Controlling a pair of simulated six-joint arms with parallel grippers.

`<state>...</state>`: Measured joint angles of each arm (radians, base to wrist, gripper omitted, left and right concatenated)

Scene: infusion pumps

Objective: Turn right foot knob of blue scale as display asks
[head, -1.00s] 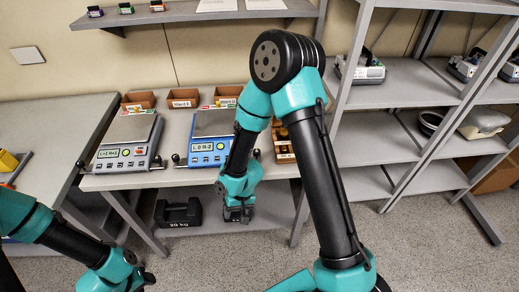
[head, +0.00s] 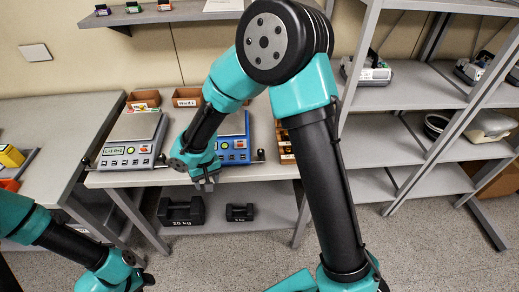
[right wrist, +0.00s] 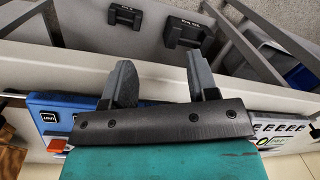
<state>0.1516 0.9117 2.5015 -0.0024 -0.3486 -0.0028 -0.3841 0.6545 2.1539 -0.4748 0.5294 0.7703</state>
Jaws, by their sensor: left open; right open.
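The blue scale (head: 236,150) stands on the bench in the head view, its left part and display hidden behind my right arm. Its right foot knob (head: 261,155) is a small black knob beside the front right corner. My right gripper (head: 207,183) is open and empty, in front of the bench edge and left of that knob. In the right wrist view its two fingers (right wrist: 161,78) are apart with nothing between them, and the blue scale (right wrist: 62,112) shows at the left. My left gripper (head: 142,280) is open, low at the left, away from the bench.
A grey scale (head: 130,143) with its own foot knobs stands left of the blue one, its display lit. Cardboard bins (head: 187,97) stand behind. A large black weight (head: 181,211) and a smaller one (head: 239,212) lie on the lower shelf. Shelving (head: 400,95) stands at the right.

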